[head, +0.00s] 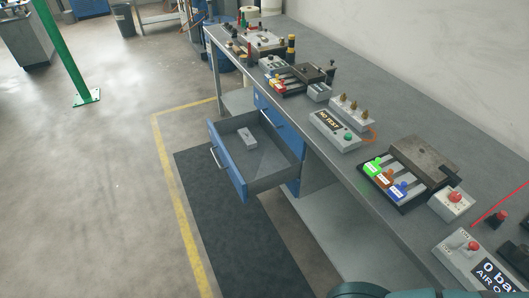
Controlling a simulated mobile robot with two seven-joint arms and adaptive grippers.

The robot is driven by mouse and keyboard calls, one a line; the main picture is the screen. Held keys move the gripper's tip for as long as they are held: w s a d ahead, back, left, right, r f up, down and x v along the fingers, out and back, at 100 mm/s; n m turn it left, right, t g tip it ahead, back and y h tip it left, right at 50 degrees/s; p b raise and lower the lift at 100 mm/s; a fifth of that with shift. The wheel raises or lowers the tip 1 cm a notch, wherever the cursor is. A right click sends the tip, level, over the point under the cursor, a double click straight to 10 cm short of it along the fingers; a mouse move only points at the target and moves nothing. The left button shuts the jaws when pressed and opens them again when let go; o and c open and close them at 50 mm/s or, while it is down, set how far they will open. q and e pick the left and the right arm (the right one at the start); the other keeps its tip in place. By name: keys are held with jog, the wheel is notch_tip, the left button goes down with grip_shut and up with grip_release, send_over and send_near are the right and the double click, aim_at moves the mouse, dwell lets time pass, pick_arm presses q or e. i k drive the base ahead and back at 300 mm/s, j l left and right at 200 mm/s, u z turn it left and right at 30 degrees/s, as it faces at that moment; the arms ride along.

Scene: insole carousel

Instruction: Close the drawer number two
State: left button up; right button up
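A blue-fronted drawer (229,168) is pulled out to the left from under the grey workbench (330,88). Its handle (215,158) is on the outer face. I can read no number on it. A small grey box with a dark mark (247,138) is inside the open drawer. Another blue drawer front (264,101) shows behind it at the bench edge, and a blue front (294,187) shows below it; both look closed. Neither of my grippers is in view.
The bench top holds a grey box with a green button (337,130), a rack with coloured blocks (392,187) and several other devices. A dark mat (225,235) lies on the floor below the drawer, beside a yellow line (176,195). The floor left of the drawer is clear.

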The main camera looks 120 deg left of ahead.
aim_at(252, 172)
jog(key=u, duration=4.4)
jog(key=i+j, duration=0.15)
jog(key=i, duration=0.35)
jog(key=i+j, duration=0.15)
jog(key=i, duration=0.35)
jog(key=i+j+z, duration=0.1)
jog(key=i, duration=0.45)
jog(key=j, duration=0.05)
